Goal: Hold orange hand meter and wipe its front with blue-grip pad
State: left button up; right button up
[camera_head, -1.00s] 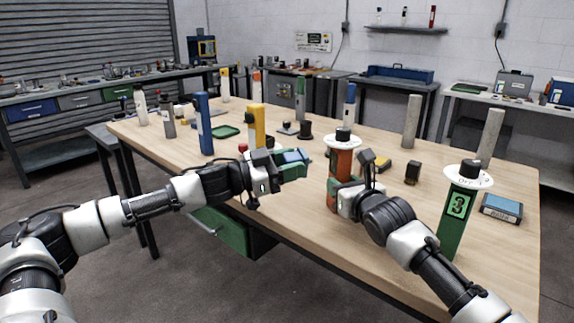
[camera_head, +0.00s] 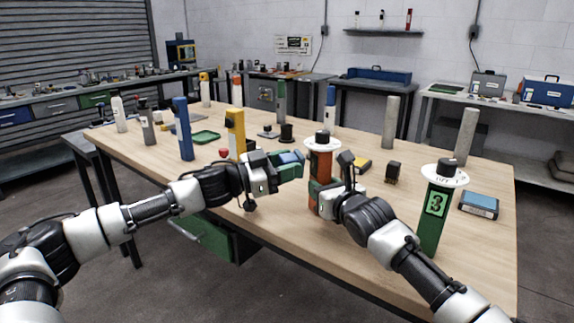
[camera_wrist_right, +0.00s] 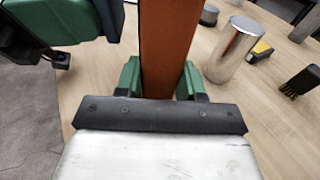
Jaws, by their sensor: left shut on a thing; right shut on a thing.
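In the right wrist view the left gripper's green fingers (camera_wrist_right: 50,20) are at upper left, close to the meter. Whether the pad touches the meter's front I cannot tell.
A green meter marked 3 (camera_head: 434,215) stands front right, beside a blue-topped box (camera_head: 479,205). A black brush-like block (camera_head: 393,172) and grey cylinders (camera_head: 390,123) stand behind. Yellow (camera_head: 236,132) and blue (camera_head: 183,130) posts stand left.

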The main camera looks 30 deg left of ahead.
pick_arm(q)
jog(key=shift+x, duration=1.1)
jog(key=shift+f, duration=0.1)
jog(key=shift+s+d, duration=0.65)
jog(key=shift+d, duration=0.2)
jog(key=shift+s+d, duration=0.6)
jog(key=shift+d, duration=0.25)
jog(key=shift+w, duration=0.1)
pick_arm(e)
jog(key=shift+s+r, duration=0.1)
pick_arm(q)
jog(key=shift+w+a+f, duration=0.1)
jog(key=shift+w+a, duration=0.5)
jog(key=shift+a, duration=0.3)
jog(key=shift+w+a, duration=0.6)
jog(key=shift+a, duration=0.3)
jog(key=shift+r+v, duration=0.15)
jog(key=shift+v, duration=1.35)
jog(key=shift+r+v, duration=0.2)
jog(key=shift+v, duration=1.3)
jog(key=shift+r+v, duration=0.15)
jog(key=shift+v, duration=1.35)
jog(key=shift+s+d+r, duration=0.1)
jog(key=shift+s+d, duration=0.05)
jog(key=shift+s, duration=0.05)
